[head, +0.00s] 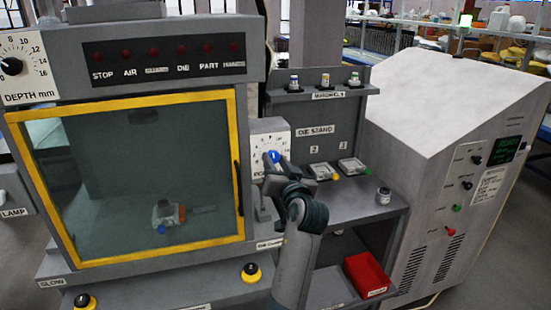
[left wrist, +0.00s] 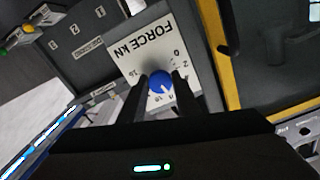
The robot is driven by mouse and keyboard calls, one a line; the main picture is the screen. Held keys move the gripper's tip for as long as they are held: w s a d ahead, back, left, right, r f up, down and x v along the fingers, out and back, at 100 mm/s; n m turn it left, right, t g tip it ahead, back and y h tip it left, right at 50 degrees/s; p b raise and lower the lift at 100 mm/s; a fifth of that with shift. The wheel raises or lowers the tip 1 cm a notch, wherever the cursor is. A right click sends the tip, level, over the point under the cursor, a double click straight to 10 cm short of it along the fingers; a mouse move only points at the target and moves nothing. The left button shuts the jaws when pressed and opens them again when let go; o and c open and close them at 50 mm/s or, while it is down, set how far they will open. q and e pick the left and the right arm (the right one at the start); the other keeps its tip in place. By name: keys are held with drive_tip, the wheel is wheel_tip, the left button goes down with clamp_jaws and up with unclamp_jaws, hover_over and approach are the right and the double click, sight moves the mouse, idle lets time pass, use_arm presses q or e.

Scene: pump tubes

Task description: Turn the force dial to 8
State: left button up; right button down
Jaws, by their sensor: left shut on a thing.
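The force dial is a blue knob (left wrist: 160,82) on a white plate (left wrist: 150,32) marked FORCE kN, which shows upside down in the left wrist view. Numbers ring the knob; 0, 2 and 4 are partly readable. In the head view the blue knob (head: 273,156) and the white plate (head: 268,134) stand just right of the yellow-framed door. My left gripper (left wrist: 161,76) is shut on the knob, one finger on each side. The gripper also shows in the head view (head: 279,163), covering the plate's lower part. I cannot read the knob's setting. My right gripper is not in view.
The yellow-framed glass door (head: 242,165) is close left of the dial. A die stand with labelled seats (head: 323,171) and a small jar (head: 383,195) are to its right. A red bin (head: 366,275) sits below. A grey cabinet (head: 440,160) stands farther right.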

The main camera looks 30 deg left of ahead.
use_arm(q)
drive_tip(key=shift+r+m+p, duration=0.15)
drive_tip(key=shift+m+p, duration=0.2)
drive_tip(key=shift+m, duration=0.35)
drive_tip(key=shift+m+p, duration=0.3)
drive_tip(key=shift+m, duration=0.2)
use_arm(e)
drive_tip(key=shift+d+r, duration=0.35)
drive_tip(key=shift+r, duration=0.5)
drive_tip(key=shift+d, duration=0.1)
use_arm(q)
drive_tip(key=o, duration=1)
drive_tip(key=shift+a, duration=0.1)
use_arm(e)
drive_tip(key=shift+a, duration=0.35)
use_arm(q)
drive_tip(key=shift+f, duration=0.2)
